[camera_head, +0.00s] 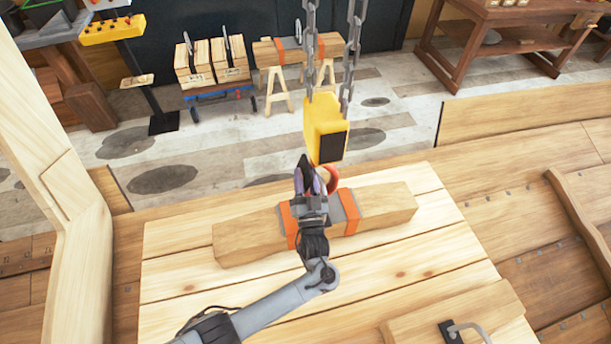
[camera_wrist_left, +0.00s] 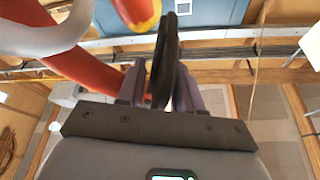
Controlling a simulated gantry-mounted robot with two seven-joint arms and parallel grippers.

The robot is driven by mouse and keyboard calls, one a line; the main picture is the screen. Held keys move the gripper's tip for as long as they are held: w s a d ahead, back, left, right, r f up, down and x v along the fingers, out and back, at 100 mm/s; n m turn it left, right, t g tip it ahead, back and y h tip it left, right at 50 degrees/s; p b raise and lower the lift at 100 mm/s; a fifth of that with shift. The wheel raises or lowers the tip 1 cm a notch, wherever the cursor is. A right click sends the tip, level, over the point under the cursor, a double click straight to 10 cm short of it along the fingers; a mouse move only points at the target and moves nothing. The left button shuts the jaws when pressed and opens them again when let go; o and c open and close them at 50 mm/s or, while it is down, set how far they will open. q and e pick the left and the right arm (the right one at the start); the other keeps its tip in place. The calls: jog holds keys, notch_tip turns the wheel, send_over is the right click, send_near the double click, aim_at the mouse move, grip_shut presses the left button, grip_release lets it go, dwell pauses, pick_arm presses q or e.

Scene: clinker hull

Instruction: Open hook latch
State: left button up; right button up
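A yellow hook block (camera_head: 322,128) with a dark face hangs from two chains in the head view. A red hook (camera_head: 331,178) shows below it, partly hidden by my gripper. My left gripper (camera_head: 304,170) is right beside the hook, on its left, pointing up. In the left wrist view the dark fingertips (camera_wrist_left: 165,58) are together; I cannot make out anything between them. The red hook (camera_wrist_left: 85,72) runs along the left of that view, with a yellow part at the top. I cannot pick out the latch clearly. My right gripper is not in view.
A timber beam (camera_head: 385,205) with orange straps lies below the hook on a planked surface (camera_head: 190,275). A grey curved piece (camera_wrist_left: 55,38) is close at the upper left of the wrist view. Chains (camera_head: 352,55) hang just above. A wooden lid with a metal handle (camera_head: 470,328) is at the lower right.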

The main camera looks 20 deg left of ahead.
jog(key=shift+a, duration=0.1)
pick_arm(q)
grip_shut()
jog(key=shift+r, duration=0.1)
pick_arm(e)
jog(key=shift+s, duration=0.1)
